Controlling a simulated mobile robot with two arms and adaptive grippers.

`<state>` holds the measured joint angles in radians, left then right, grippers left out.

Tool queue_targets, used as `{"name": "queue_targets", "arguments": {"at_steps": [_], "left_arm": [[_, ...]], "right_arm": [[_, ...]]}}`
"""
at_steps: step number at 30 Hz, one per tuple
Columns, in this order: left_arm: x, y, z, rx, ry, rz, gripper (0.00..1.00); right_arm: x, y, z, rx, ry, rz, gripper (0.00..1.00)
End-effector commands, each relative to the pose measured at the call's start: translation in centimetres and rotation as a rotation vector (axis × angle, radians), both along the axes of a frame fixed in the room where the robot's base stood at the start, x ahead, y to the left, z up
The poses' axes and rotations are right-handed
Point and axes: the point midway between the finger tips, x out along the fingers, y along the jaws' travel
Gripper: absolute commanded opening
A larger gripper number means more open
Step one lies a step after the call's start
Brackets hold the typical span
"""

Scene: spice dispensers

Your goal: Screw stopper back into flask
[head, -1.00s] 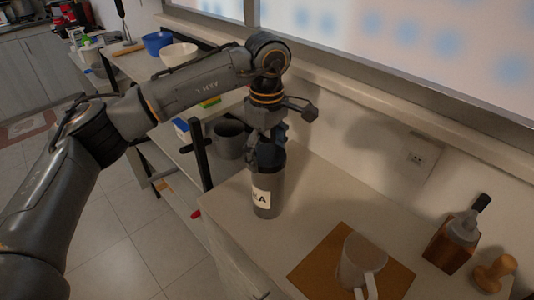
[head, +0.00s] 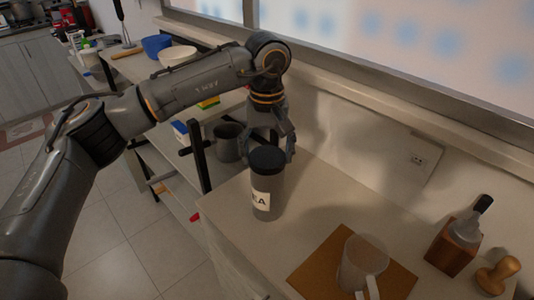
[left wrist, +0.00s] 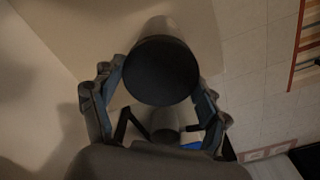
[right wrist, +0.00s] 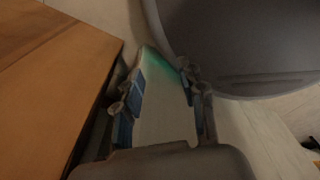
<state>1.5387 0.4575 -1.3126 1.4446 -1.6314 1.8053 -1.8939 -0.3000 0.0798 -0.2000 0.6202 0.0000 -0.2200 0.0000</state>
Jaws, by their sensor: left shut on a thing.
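The dark grey flask (head: 265,198) with a pale label stands upright on the counter. Its round black stopper (head: 267,160) sits on top; whether it is fully seated cannot be told. My left gripper (head: 282,152) is at the flask's top, coming from behind it. In the left wrist view, the fingers of my left gripper (left wrist: 158,80) are on both sides of the black stopper (left wrist: 161,71), shut on it. My right gripper (right wrist: 160,82) shows only in the right wrist view. Its fingers are apart with nothing clearly held between them.
A mug (head: 362,262) stands on a brown mat (head: 318,262) in front. A wooden block holder (head: 452,248) and a wooden stamp-like tool (head: 497,275) stand at the right. A dark pot (head: 229,143) is on the lower shelf at left. The counter's right middle is clear.

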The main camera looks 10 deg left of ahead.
Motion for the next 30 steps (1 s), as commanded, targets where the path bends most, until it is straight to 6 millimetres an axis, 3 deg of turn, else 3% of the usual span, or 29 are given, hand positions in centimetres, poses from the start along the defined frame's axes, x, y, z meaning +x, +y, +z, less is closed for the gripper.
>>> {"name": "queue_targets", "arguments": {"at_steps": [9,22,27,30], "left_arm": [[-0.01,-0.13,-0.07,0.000,0.002,-0.410,0.42],[0.00,-0.15,-0.08,0.000,0.001,-0.487,0.42],[-0.03,-0.20,-0.13,0.000,0.002,-0.682,0.42],[-0.03,-0.19,-0.13,0.000,0.002,-0.702,0.42]], "right_arm": [[-0.01,0.00,-0.21,0.000,0.000,0.000,0.40],[-0.01,0.00,-0.21,0.000,0.000,0.000,0.40],[-0.02,0.00,-0.28,0.000,0.000,0.000,0.40],[-0.02,0.00,-0.27,0.000,0.000,0.000,0.40]]}}
